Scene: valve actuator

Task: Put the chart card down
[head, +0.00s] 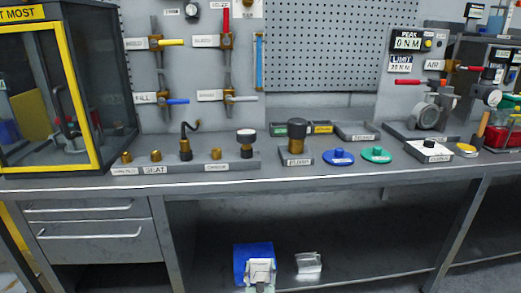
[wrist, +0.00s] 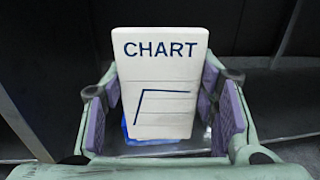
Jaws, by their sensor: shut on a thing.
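The chart card (wrist: 160,85) is a thick white card with "CHART" and a dark blue line printed on it. In the wrist view it stands between the two purple finger pads of my gripper (wrist: 165,110), which is shut on it. In the head view the card (head: 261,269) shows low in the picture, at the lower shelf, in front of a blue panel or tray (head: 253,248). A little blue shows under the card's lower edge in the wrist view. I cannot tell whether the card touches anything below it.
A clear block or box (head: 308,262) lies on the lower shelf (head: 375,262), right of the card. The bench top (head: 330,176) above carries labelled fittings and discs. A drawer unit (head: 95,235) closes off the left side. The shelf farther right is bare.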

